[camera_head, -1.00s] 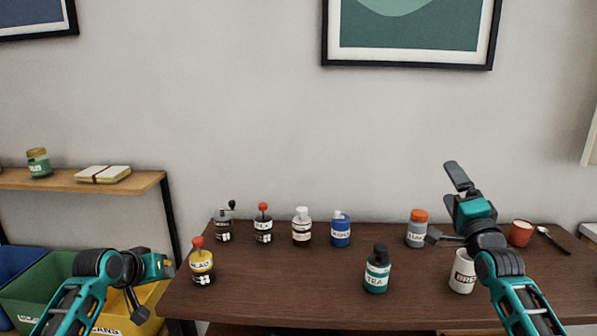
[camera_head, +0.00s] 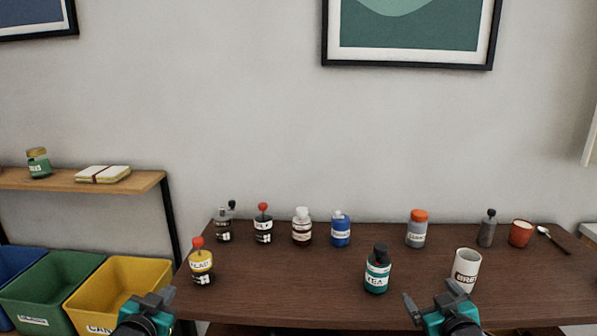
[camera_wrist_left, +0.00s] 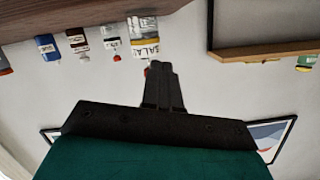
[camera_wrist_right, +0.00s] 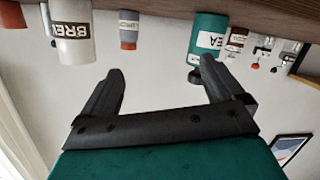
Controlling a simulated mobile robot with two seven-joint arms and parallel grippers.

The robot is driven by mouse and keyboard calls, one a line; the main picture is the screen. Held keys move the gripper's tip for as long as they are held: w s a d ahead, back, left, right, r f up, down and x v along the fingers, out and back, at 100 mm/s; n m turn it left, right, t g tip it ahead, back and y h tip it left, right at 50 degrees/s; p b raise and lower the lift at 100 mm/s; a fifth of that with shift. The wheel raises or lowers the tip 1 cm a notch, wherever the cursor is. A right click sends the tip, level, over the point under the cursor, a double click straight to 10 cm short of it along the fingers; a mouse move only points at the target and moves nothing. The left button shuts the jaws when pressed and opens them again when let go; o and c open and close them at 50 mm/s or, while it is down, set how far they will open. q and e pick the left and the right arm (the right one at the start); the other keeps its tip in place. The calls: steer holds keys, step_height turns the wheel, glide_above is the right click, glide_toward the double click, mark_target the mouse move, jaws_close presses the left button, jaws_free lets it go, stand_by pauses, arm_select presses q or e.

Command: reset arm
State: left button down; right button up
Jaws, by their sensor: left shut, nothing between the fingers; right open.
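My left gripper (camera_head: 154,302) is low in the head view, in front of the yellow bin and left of the table's near edge. In the left wrist view its fingers (camera_wrist_left: 162,86) are together with nothing between them. My right gripper (camera_head: 432,304) is at the table's near edge, in front of the white mug (camera_head: 466,270) and the teal tea bottle (camera_head: 377,270). In the right wrist view its fingers (camera_wrist_right: 160,88) are spread apart and empty.
The dark table (camera_head: 320,290) holds several bottles along its back, a yellow-labelled bottle (camera_head: 201,264) at the left, and a red cup (camera_head: 520,233) and spoon (camera_head: 552,240) at the right. Blue, green (camera_head: 45,285) and yellow (camera_head: 115,285) bins stand left under a shelf (camera_head: 80,183).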

arm_select(q)
steer(key=s+d+f+g, duration=0.1)
steer(key=s+d+f, duration=0.2)
steer(key=s, duration=0.6)
steer(key=s+d+f+g+h, duration=0.1)
steer(key=s+d+f+g, duration=0.1)
steer(key=s+d+f, duration=0.2)
steer(key=s+d+f+n+g+h, duration=0.1)
steer(key=s+d+f, duration=0.2)
steer(key=s+f, duration=0.4)
steer(key=s, duration=0.8)
steer(key=shift+s+d+f+g, duration=0.15)
steer(key=shift+d+f+g, duration=0.1)
steer(key=shift+f+g, duration=0.15)
arm_select(e)
steer(key=s+a+f+g, duration=0.1)
steer(key=s+a+f, duration=0.2)
steer(key=s, duration=0.6)
steer(key=s+a+f+g+y, duration=0.1)
steer(key=s+a+f+g, duration=0.1)
steer(key=s+a+f, duration=0.2)
steer(key=s+a+f+m+g+y, duration=0.1)
steer(key=s+a+f, duration=0.2)
steer(key=s+f, duration=0.4)
steer(key=s, duration=0.8)
steer(key=shift+s+a+f+g, duration=0.15)
steer(key=shift+a+f+g, duration=0.1)
steer(key=shift+f+g, duration=0.15)
